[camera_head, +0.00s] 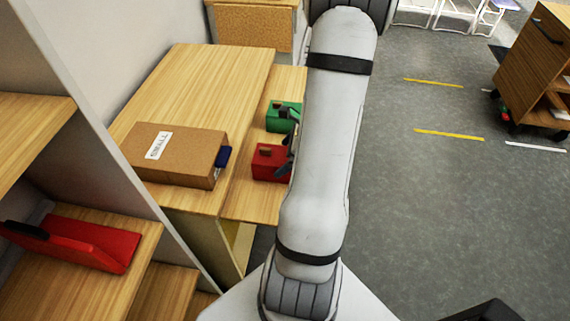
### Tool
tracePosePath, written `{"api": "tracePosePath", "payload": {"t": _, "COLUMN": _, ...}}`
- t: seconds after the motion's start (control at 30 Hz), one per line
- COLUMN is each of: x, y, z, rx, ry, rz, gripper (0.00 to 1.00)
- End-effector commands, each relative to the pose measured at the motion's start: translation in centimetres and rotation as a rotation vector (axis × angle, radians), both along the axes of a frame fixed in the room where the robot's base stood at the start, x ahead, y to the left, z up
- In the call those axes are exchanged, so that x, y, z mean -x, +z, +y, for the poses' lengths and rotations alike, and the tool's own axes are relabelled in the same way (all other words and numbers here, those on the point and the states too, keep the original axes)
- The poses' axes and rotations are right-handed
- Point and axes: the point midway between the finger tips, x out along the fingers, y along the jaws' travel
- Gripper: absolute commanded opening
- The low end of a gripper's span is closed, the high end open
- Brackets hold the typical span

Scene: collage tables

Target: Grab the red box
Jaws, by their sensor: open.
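The red box (269,163) is small, with a brown piece on top, and sits on the lower wooden shelf. My arm hides its right side. My gripper (287,142) is partly hidden behind my arm. Its dark fingers are open and empty, at the right edges of the red box and the green box. I cannot tell whether they touch the red box.
A similar green box (282,118) sits just behind the red one. A cardboard box (175,155) marked SMALL lies on the higher wooden top at left. A red object (95,243) lies on a left shelf. The grey floor (440,210) at right is clear.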

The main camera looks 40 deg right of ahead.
Motion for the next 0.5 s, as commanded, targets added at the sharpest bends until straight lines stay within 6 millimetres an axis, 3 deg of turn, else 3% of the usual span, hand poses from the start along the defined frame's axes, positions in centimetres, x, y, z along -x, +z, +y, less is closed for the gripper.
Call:
{"api": "tracePosePath", "payload": {"t": 0.2, "x": -1.1, "y": -2.3, "z": 1.1, "rx": -0.001, "ry": 0.002, "rz": 0.002, "gripper": 1.00}}
{"api": "tracePosePath", "payload": {"t": 0.5, "x": -1.3, "y": -2.5, "z": 1.2, "rx": 0.000, "ry": 0.002, "rz": 0.000, "gripper": 0.97}}
